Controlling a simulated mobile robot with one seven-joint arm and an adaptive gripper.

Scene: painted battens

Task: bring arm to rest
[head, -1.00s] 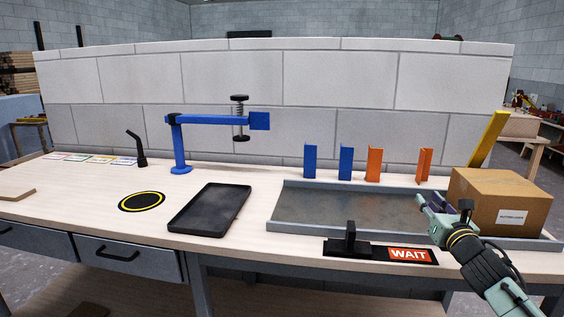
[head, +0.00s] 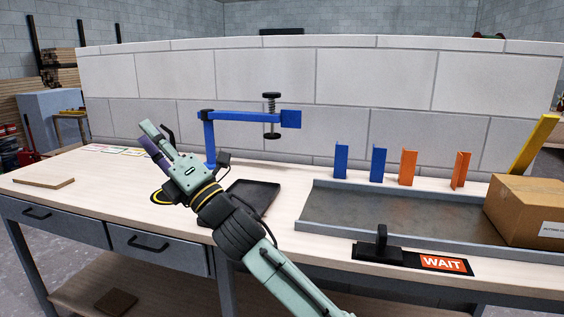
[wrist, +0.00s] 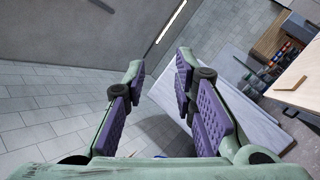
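My gripper (head: 150,138) is raised above the left part of the workbench in the head view, pointing up and to the left. In the wrist view my gripper (wrist: 160,85) has its two purple-padded fingers spread wide apart, with nothing between them. In the head view my arm crosses in front of the black tray (head: 262,192) and hides part of it. It also covers most of the black round pad with a yellow ring (head: 158,197).
A blue clamp stand (head: 245,118) rises behind my gripper. Blue and orange brackets (head: 408,167) stand behind a grey metal tray (head: 312,212). A cardboard box (head: 520,208) sits at the right. A black-handled block (head: 381,246) lies beside the WAIT sign (head: 443,264).

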